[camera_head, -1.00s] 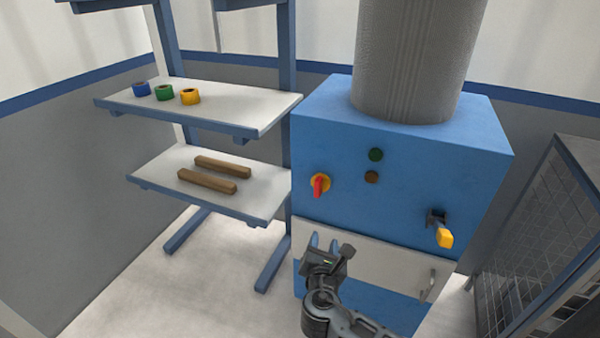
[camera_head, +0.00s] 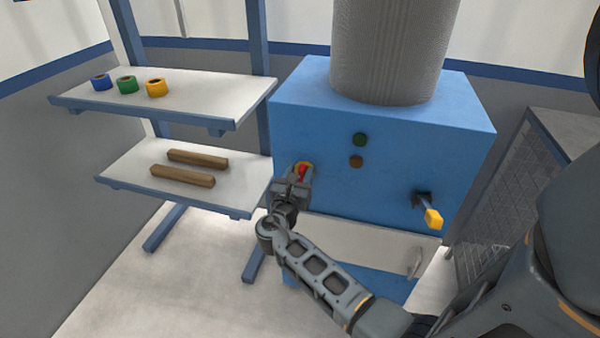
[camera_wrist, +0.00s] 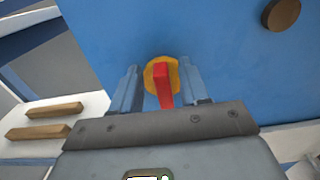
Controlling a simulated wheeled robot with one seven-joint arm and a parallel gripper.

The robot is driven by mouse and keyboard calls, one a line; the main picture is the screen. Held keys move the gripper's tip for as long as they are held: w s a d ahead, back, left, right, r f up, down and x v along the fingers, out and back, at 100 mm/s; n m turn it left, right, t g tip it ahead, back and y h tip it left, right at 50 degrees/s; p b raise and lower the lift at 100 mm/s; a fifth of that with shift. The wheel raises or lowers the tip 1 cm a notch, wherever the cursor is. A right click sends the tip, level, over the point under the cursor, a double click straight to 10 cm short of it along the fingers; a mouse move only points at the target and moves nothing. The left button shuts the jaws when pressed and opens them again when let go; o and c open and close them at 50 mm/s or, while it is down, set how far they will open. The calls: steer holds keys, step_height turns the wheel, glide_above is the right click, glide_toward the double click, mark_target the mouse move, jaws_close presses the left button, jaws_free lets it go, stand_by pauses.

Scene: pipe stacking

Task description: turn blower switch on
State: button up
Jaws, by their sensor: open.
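The blower switch is a red knob (camera_wrist: 164,88) on a round yellow plate (camera_wrist: 152,76), on the front of a blue cabinet (camera_head: 390,185). In the head view the red knob (camera_head: 302,172) is partly hidden by my gripper (camera_head: 301,177). In the wrist view my gripper (camera_wrist: 160,92) is open, with one blue finger on each side of the knob. A gap shows between the knob and each finger. The knob points downward, tilted slightly to the right in the wrist view.
Green (camera_head: 360,139) and brown (camera_head: 356,162) round buttons sit right of the switch. A yellow-ended lever (camera_head: 433,219) juts out at the cabinet's right. Shelves with tape rolls (camera_head: 127,85) and wooden bars (camera_head: 183,176) stand to the left. A grey duct (camera_head: 390,50) rises from the cabinet.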

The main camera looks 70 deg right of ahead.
steer(key=shift+d, duration=0.25)
jaws_close()
stand_by(0.3)
